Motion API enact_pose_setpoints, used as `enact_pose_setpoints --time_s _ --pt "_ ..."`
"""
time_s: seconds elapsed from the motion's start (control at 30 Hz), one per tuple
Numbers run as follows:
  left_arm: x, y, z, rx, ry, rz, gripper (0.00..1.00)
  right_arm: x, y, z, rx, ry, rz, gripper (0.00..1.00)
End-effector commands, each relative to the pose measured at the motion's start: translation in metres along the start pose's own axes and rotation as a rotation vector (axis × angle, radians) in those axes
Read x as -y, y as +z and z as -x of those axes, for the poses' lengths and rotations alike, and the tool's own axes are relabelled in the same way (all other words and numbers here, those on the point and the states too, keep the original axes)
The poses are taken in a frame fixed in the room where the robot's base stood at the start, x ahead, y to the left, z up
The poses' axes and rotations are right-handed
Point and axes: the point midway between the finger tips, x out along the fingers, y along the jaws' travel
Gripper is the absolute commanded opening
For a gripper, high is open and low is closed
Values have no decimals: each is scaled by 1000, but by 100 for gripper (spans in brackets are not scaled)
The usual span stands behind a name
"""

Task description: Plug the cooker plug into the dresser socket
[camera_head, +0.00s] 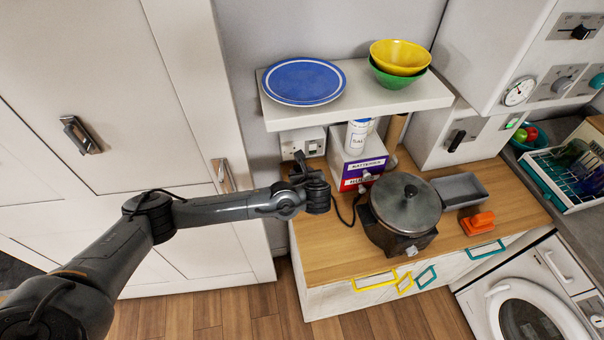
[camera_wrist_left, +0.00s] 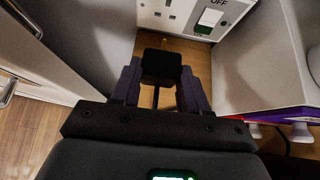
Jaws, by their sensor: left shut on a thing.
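My left gripper (camera_head: 301,168) reaches in from the left, over the left end of the dresser top and just below the white wall socket (camera_head: 303,142). In the left wrist view its two fingers (camera_wrist_left: 162,88) are shut on the black plug (camera_wrist_left: 161,66). The socket also shows there (camera_wrist_left: 183,14), with dark slots and a switch marked OFF. The plug is in front of and below the socket face, apart from it. My right gripper is not in view.
A shelf (camera_head: 420,98) with a blue plate and stacked bowls overhangs the socket. A purple and red box (camera_head: 358,170) stands just right of the socket. A tall white cupboard (camera_head: 185,110) is close on the left. A grey tray and orange object lie right of the cooker.

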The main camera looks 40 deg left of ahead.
Motion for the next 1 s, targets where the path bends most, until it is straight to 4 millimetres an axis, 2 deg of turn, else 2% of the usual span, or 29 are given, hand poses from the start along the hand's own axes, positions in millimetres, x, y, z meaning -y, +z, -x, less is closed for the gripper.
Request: enact_pose_setpoints --time_s 0.53,1.0 --pt "0 24 -36 1 1 2 14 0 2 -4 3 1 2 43" --pt "0 30 -44 0 0 1 14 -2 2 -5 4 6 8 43"
